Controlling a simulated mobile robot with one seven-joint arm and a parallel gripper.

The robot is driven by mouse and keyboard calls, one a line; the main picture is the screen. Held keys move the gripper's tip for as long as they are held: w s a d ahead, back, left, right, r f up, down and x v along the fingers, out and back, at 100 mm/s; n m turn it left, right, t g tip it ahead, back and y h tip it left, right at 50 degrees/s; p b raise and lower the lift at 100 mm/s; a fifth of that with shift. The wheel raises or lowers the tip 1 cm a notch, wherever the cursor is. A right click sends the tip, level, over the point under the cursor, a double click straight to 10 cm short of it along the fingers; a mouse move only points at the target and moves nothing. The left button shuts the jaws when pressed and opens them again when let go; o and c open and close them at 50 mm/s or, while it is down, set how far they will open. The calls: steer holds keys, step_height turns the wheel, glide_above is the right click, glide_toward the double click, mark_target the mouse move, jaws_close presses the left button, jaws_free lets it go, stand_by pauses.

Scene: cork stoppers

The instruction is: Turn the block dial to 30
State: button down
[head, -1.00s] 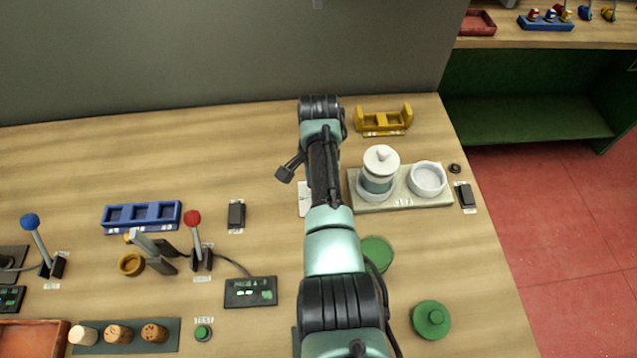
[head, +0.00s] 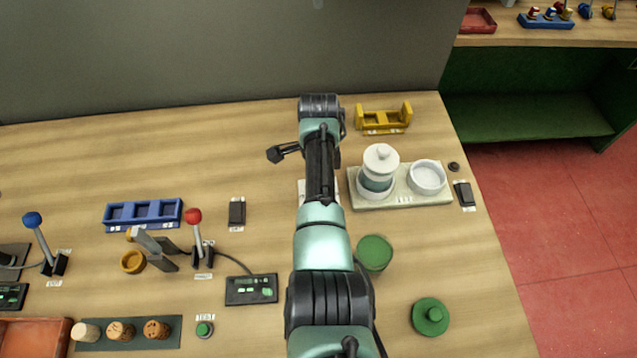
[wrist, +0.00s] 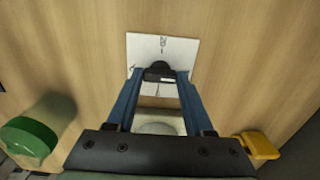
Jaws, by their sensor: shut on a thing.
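The block dial has a white plate (wrist: 145,49) with a mark that reads like 20 near its far edge. Its black knob (wrist: 160,69) sits between the tips of my gripper (wrist: 159,76) in the wrist view. The two blue fingers are shut on the knob from either side. The knob's pointer and the other marks are mostly hidden or too small to read. In the head view only a sliver of the white plate (head: 303,187) shows beside my arm, and my gripper is hidden behind the arm.
A pale stand (head: 404,197) with a lidded jar (head: 379,166) and white bowl (head: 428,174) is just right of my arm. A yellow rack (head: 384,119) stands behind. A green cup (head: 374,252) is near my arm. Blue rack (head: 143,212) and levers lie left.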

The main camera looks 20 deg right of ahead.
steer(key=shift+r, duration=0.1)
steer(key=shift+c, duration=1.4)
jaws_free()
step_height(320, 180, up, 13)
